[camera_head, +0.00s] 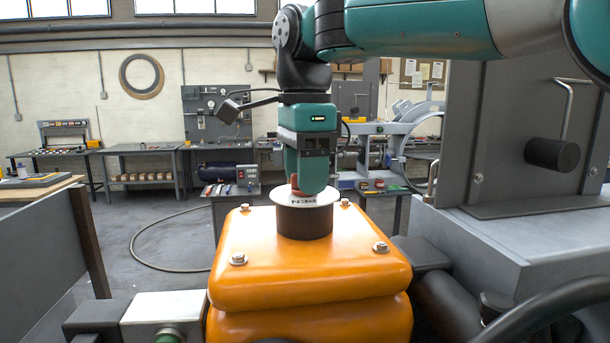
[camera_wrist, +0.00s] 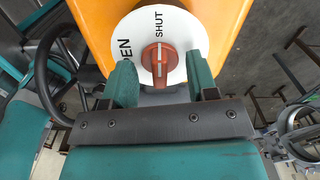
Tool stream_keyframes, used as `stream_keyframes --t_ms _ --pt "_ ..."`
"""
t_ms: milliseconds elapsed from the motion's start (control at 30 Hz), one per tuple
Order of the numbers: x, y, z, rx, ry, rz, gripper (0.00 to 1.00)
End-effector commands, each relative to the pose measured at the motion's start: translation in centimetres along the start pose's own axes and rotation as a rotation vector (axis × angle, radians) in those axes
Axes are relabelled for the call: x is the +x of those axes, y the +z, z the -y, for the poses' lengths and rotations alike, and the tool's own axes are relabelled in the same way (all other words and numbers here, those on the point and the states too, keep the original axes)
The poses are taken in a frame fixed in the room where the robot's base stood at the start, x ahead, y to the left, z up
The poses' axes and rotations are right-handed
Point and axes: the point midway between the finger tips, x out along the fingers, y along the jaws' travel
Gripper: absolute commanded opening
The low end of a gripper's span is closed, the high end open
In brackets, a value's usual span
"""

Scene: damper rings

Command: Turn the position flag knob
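The position flag knob (camera_wrist: 159,63) is a red-orange knob with a pale line on it. It stands at the middle of a white round dial (camera_wrist: 178,28) marked SHUT and, partly hidden, a word ending in EN. The line points towards SHUT. My gripper (camera_wrist: 162,80) is open, with one teal finger on each side of the knob and a gap to it on both sides. In the head view my gripper (camera_head: 305,188) points down over the dial (camera_head: 305,197), which tops a dark brown cylinder (camera_head: 304,222). The knob is mostly hidden there.
The cylinder stands on an orange housing (camera_head: 255,268) with several bolts on top. A grey panel with a black handle (camera_head: 552,154) rises at the right. A dark handwheel (camera_head: 560,310) is at the lower right. Workbenches stand far behind.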

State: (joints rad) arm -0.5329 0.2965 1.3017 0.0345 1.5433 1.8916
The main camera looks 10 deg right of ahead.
Motion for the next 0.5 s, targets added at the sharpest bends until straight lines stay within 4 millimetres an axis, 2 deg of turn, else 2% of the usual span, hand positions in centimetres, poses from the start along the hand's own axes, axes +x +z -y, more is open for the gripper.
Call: stream_keyframes --t_ms 500 --pt "-1.4 0.0 0.0 -0.003 0.000 0.000 0.53"
